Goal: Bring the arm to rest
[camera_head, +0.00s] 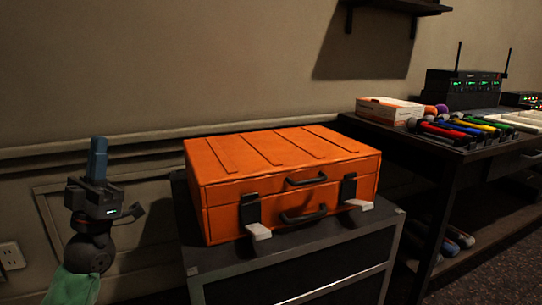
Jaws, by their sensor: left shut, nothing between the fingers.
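My left gripper (97,160) is at the left of the head view, pointing up, with its blue fingers together and nothing between them. It is to the left of the orange case (285,160) and apart from it. The case sits with its lid down on a dark cabinet (300,272). Two dark latches with pale tips and two dark handles show on its front. My right gripper is not in view.
At the right a dark table (455,160) holds several coloured microphones (455,130), a white and orange box (388,110) and a receiver with antennas (463,90). A wall shelf (395,6) is above. A wall outlet (11,256) is at the lower left.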

